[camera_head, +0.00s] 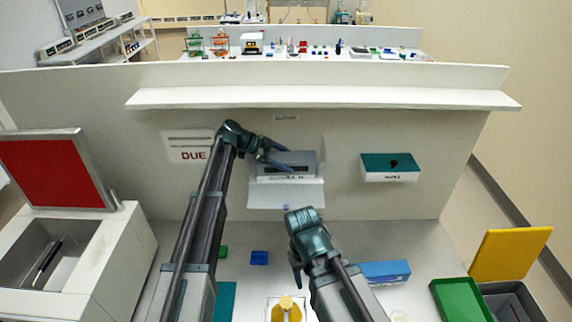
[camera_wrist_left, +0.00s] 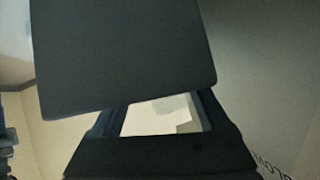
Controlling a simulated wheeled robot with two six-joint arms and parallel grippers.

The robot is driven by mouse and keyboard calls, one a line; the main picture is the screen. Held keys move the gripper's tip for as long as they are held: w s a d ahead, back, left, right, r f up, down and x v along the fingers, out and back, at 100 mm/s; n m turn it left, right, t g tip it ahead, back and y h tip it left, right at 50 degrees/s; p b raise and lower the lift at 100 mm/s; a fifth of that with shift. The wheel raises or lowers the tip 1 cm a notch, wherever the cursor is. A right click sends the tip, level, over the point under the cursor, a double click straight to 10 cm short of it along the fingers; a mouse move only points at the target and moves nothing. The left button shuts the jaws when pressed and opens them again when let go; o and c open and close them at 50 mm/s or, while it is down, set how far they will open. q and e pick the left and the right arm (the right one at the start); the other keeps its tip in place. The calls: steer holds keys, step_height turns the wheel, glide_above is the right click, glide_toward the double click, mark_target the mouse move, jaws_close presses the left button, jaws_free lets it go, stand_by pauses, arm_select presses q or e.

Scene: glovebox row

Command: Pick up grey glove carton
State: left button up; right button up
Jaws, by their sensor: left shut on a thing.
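The grey glove carton (camera_head: 301,158) is at the wall bracket in the middle of the back panel in the head view. My left gripper (camera_head: 284,158) reaches it from the left, with its fingers at the carton's left end, shut on it. In the left wrist view the carton (camera_wrist_left: 125,50) is a large dark slab across the top, and the left gripper's (camera_wrist_left: 155,103) dark fingers meet its lower edge. My right gripper (camera_head: 296,272) is low in front of the panel, over the bench. Its fingers are partly hidden, and its opening cannot be made out.
A white shelf (camera_head: 320,97) runs above the bracket. A teal-topped box (camera_head: 390,167) is mounted to the right. A red-lidded bin (camera_head: 55,172) stands left.

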arm_select(q)
step_height(320, 180, up, 3)
steer(key=p, duration=0.3)
steer(key=shift+r+p, duration=0.4)
steer(key=shift+p, duration=0.05)
steer(key=s, duration=1.8)
steer(key=shift+f+b, duration=0.3)
